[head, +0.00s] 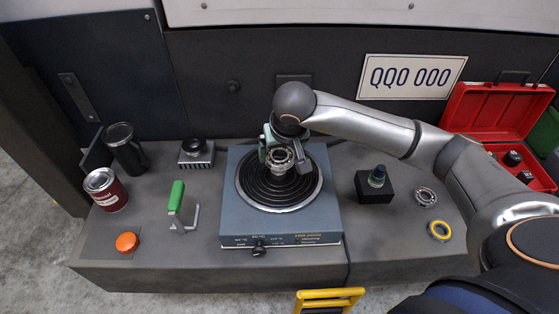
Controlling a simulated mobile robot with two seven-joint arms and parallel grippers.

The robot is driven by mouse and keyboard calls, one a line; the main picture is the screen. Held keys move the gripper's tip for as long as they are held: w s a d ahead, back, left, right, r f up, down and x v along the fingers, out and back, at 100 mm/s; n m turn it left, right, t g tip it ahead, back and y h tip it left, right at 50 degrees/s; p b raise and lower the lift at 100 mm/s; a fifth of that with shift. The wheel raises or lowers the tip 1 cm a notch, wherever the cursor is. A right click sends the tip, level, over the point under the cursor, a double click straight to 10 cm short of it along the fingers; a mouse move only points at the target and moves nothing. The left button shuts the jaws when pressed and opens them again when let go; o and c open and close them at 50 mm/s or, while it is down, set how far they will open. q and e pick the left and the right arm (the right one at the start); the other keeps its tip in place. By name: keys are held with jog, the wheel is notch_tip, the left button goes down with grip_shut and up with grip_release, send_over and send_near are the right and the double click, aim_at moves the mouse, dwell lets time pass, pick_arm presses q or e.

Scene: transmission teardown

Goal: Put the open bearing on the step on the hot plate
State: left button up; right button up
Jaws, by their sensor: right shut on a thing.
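The hot plate (231,222) is a blue-grey box with a dark ringed round plate (262,191) and a knob on its front. My right gripper (278,163) is over the back middle of the round plate. It is shut on a metal bearing with balls showing, the open bearing (280,156). The bearing is at or just above the stepped centre of the plate; I cannot tell whether it touches the step. The gripper and bearing hide part of the centre. My left gripper is not in view.
Another open-looking bearing (425,197) and a yellow-ringed bearing (440,231) lie at right, near a black block (373,188). A green-handled tool (177,198), a red can (106,190), a dark mug (124,148) and an orange cap (126,242) stand at left.

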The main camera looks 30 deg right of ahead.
jog(key=shift+s+x, duration=0.2)
jog(key=shift+x, duration=0.65)
jog(key=shift+s+x, duration=0.15)
jog(key=shift+x, duration=0.7)
jog(key=shift+a+f, duration=0.15)
jog(key=shift+f, duration=0.1)
jog(key=o, duration=1.4)
jog(key=shift+r, duration=0.15)
jog(key=p+v, duration=0.1)
jog(key=v, duration=1.1)
jog(key=shift+s, duration=0.15)
